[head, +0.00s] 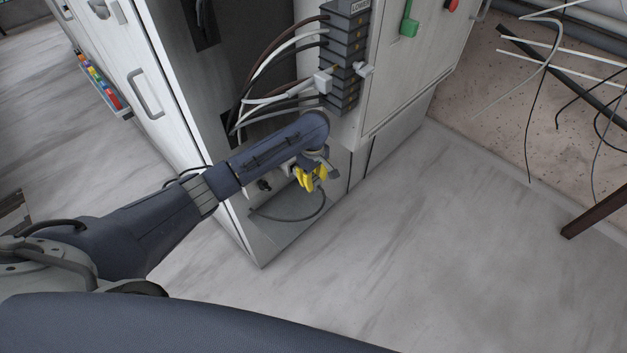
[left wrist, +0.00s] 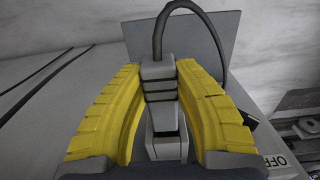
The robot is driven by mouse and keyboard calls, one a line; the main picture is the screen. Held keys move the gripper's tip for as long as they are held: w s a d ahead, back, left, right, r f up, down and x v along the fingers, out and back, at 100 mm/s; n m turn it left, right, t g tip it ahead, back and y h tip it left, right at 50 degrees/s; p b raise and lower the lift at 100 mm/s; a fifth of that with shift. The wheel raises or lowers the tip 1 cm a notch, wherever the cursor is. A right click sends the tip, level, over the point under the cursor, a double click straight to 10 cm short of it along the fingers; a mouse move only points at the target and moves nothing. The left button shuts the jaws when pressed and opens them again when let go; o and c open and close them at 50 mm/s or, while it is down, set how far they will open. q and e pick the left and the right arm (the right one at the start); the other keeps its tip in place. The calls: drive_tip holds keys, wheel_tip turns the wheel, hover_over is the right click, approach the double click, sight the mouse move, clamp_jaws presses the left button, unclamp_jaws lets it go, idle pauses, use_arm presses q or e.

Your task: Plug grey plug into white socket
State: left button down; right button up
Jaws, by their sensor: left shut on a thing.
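The grey plug (left wrist: 158,82) sits between the two yellow fingers of my left gripper (left wrist: 165,125) in the left wrist view. Its ribbed end points up the picture, and a dark cable loops from it. A paler grey-white block (left wrist: 166,143) lies at the plug's narrow end; I cannot tell whether this is part of the plug or the white socket. In the head view, my left gripper (head: 311,178) is low at the cabinet front, its yellow fingers closed in, and the arm hides part of the cabinet there. My right gripper is not in view.
The tall cabinet (head: 395,85) carries a dark connector stack (head: 345,45) with several black and white cables above my left gripper. A cable loop (head: 300,218) hangs by the cabinet's low grey panel. A green handle (head: 409,27) is at upper right. The floor (head: 430,250) is clear.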

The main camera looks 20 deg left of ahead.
use_arm(q)
drive_tip(key=shift+w+a, duration=0.35)
drive_tip(key=shift+a, duration=0.35)
drive_tip(key=shift+w+a, duration=0.4)
drive_tip(key=shift+a, duration=0.25)
drive_tip(key=shift+w+a, duration=0.35)
drive_tip(key=shift+a, duration=0.35)
idle(5.9)
